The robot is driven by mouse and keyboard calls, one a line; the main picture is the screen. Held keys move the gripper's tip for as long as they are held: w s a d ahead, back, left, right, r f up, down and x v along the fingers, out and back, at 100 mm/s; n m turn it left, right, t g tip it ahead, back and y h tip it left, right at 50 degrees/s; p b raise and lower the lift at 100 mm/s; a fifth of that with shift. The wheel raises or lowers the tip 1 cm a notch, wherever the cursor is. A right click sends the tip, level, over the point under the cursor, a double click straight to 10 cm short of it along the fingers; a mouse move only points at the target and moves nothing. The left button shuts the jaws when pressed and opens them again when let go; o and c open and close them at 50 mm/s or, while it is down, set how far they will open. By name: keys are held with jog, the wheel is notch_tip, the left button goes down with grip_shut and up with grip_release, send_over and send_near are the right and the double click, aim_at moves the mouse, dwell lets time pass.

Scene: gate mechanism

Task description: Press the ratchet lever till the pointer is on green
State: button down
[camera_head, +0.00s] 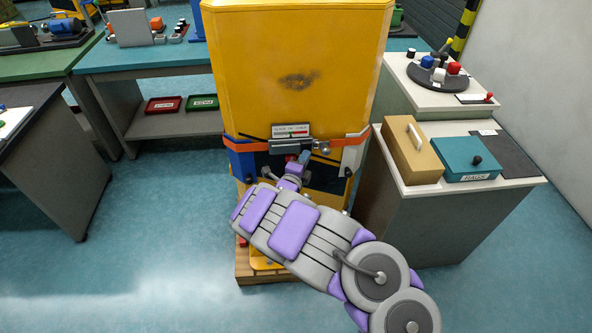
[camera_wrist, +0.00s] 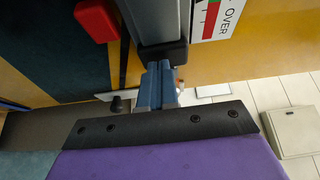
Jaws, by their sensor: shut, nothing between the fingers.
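The ratchet (camera_head: 318,146) sits on the orange strap across the front of a yellow block, under a small gauge plate (camera_head: 291,131). In the wrist view, a grey bar with a dark end, apparently the ratchet lever (camera_wrist: 160,22), comes down from the top. The gauge plate's red end, marked OVER (camera_wrist: 221,16), is right of it. The pointer is not discernible. My gripper (camera_head: 303,158) is shut and empty, just below the gauge. Its blue fingers (camera_wrist: 158,86) are close to the bar's dark end; I cannot tell whether they touch.
The orange strap (camera_head: 246,145) runs around the yellow block (camera_head: 300,60). A red block (camera_wrist: 97,20) is left of the bar in the wrist view. A cabinet (camera_head: 450,215) with a tan box (camera_head: 411,158) and a teal box (camera_head: 465,160) stands right. Open floor lies left.

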jog(key=shift+w+d+r, duration=0.15)
jog(key=shift+d+r, duration=0.3)
jog(key=shift+d, duration=0.25)
jog(key=shift+a, duration=0.1)
jog(key=s+d+p, duration=0.2)
jog(key=s+p, duration=0.2)
jog(key=s, duration=1)
jog(key=shift+f, duration=0.2)
jog(key=shift+a, duration=0.1)
